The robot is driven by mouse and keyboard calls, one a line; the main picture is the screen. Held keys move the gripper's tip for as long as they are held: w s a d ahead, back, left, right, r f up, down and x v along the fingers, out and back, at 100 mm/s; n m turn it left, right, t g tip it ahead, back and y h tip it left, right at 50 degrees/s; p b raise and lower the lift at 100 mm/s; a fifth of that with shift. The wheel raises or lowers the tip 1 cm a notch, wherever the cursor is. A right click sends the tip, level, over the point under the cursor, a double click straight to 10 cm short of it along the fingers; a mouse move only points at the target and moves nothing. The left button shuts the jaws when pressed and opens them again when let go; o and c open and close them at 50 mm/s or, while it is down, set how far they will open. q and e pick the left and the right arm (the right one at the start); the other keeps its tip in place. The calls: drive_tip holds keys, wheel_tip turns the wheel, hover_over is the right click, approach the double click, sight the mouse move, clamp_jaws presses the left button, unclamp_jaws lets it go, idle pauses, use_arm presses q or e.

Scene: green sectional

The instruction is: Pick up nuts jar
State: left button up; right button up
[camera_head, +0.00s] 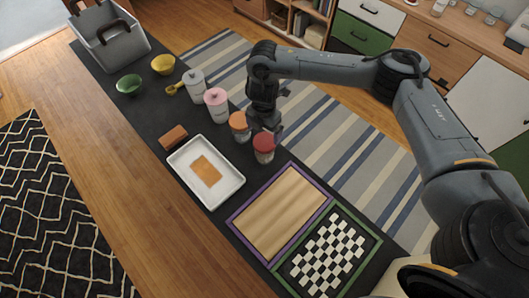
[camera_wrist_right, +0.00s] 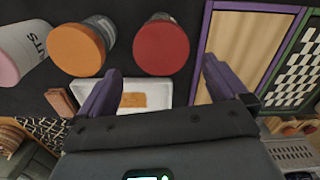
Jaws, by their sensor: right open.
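Jars stand in a row along the dark counter strip: a white-lidded jar (camera_head: 196,86), a pink-lidded jar (camera_head: 216,106), an orange-lidded jar (camera_head: 240,127) and a red-lidded jar (camera_head: 263,148). The pink-lidded jar (camera_wrist_right: 22,48) has a label ending in "TS" in the right wrist view; I cannot tell for certain which jar holds nuts. My right gripper (camera_wrist_right: 162,70) is open and empty, pointing down above the row. The red lid (camera_wrist_right: 162,46) shows just past its fingertips, with the orange lid (camera_wrist_right: 78,50) to the left. My left gripper is not in view.
A white tray (camera_head: 232,185) with a tan piece, a brown block (camera_head: 173,137), a wooden board (camera_head: 272,222) and a checkerboard (camera_head: 327,256) lie near the jars. Green (camera_head: 129,84) and yellow bowls (camera_head: 163,65) and a grey basket (camera_head: 118,45) stand farther back.

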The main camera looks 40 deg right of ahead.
sight(265, 141)
drive_tip(key=shift+s+f, duration=0.1)
drive_tip(key=shift+f, duration=5.05)
drive_tip(key=shift+c, duration=0.5)
drive_tip(key=c, duration=0.7)
